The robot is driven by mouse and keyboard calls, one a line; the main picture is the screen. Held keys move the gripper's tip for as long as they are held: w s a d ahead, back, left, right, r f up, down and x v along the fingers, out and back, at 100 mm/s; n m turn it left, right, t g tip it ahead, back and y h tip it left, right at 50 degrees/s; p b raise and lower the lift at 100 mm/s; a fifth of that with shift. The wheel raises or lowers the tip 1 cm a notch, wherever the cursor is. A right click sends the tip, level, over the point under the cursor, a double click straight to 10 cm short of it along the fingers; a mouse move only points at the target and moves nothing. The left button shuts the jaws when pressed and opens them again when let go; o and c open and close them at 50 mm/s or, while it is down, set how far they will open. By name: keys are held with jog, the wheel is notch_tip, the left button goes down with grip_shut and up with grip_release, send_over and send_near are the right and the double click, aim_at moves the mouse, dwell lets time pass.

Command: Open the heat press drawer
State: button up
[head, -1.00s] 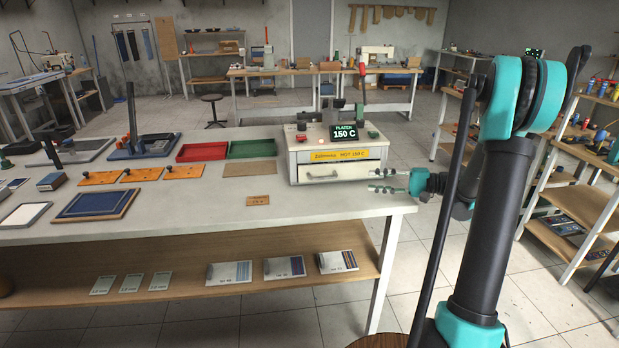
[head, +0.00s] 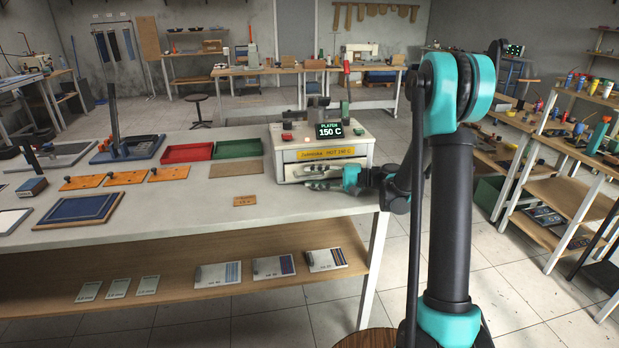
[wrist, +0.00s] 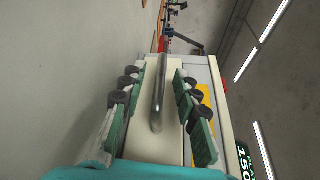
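The heat press (head: 350,130) is a cream box with a green "150 C" display, standing at the right end of the workbench. Its drawer front (head: 293,172) is below the yellow label and looks closed. In the wrist view the drawer's metal bar handle (wrist: 158,95) runs between the two fingers of my gripper (wrist: 160,120). The fingers are spread, with a gap on both sides of the handle. In the head view my gripper (head: 322,178) is at the drawer front and covers part of it.
The workbench (head: 230,205) has free room in front of the press. A red tray (head: 188,153) and a green tray (head: 238,148) lie left of it. Shelving (head: 560,180) stands at the right.

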jog(key=shift+w+a, duration=0.1)
jog(key=shift+a, duration=0.65)
jog(key=shift+c, duration=0.5)
grip_shut()
